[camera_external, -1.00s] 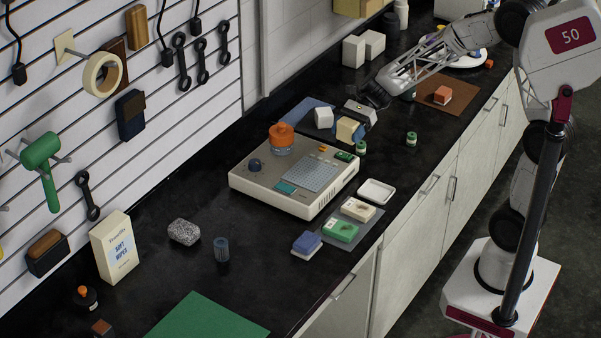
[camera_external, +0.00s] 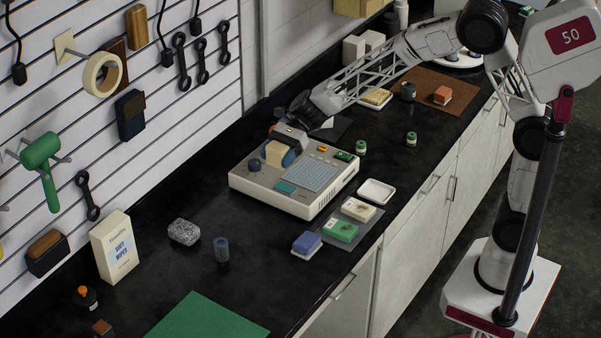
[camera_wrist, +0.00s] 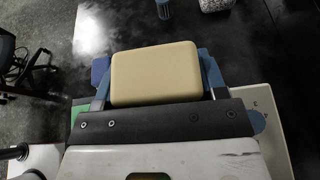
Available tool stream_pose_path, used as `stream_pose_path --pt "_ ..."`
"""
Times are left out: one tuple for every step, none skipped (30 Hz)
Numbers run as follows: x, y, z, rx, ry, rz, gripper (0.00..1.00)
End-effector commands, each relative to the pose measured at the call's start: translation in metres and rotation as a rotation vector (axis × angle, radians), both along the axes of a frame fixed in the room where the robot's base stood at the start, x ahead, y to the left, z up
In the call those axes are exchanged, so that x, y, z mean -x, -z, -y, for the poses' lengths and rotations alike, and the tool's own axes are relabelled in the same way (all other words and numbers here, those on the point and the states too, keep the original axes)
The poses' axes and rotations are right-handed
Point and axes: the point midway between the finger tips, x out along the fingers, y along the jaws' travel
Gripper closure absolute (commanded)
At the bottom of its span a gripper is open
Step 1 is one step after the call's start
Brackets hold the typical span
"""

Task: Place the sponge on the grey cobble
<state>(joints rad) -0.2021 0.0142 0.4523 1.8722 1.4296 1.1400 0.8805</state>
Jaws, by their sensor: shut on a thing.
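A plain cream-yellow block, which I take for the sponge (camera_external: 276,153), is held between the blue fingers of my gripper (camera_external: 280,155). It is above the far left part of the beige device in the external view. In the wrist view the sponge (camera_wrist: 155,72) fills the space between the two fingers (camera_wrist: 158,85). The grey cobble (camera_external: 184,231) is a speckled stone on the black counter, to the left and nearer, apart from my gripper. Part of the cobble (camera_wrist: 215,4) shows at the top edge of the wrist view.
The beige device (camera_external: 300,190) is below my gripper. A dark blue cylinder (camera_external: 221,250) stands right of the cobble, and a soft wipes box (camera_external: 115,247) stands to its left. A green sheet (camera_external: 205,318) lies nearer. Blue (camera_external: 306,243) and green (camera_external: 341,231) blocks are at the counter's front.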

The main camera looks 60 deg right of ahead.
Motion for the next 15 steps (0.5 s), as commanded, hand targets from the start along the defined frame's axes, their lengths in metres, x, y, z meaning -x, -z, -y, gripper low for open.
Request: stream_pose_path --pt "-0.003 0.001 -0.014 0.0 -0.005 0.0 0.58" --pt "-0.005 0.002 -0.022 0.001 -0.007 0.0 0.58" --pt "-0.006 0.003 -0.032 0.001 -0.009 -0.001 0.58" --pt "-0.008 0.003 -0.04 0.001 -0.01 -0.001 0.58" --pt "-0.009 0.003 -0.048 0.0 -0.012 -0.001 0.58" --pt "-0.011 0.003 -0.058 0.0 -0.013 0.0 0.58" --pt "-0.012 0.004 -0.065 0.001 -0.014 0.001 0.58" --pt "-0.013 0.005 -0.074 0.001 -0.016 0.0 0.58" --pt "-0.014 0.005 -0.084 0.001 -0.018 0.0 0.58" --pt "-0.015 0.006 -0.092 0.001 -0.018 0.0 0.58" --pt "-0.016 0.006 -0.1 0.001 -0.019 0.0 0.58" --pt "-0.017 0.007 -0.11 0.001 -0.02 -0.001 0.58" --pt "-0.017 0.007 -0.117 0.0 -0.022 0.0 0.58" --pt "-0.017 0.007 -0.125 0.0 -0.024 0.0 0.58" --pt "-0.018 0.008 -0.134 0.001 -0.025 0.0 0.58"
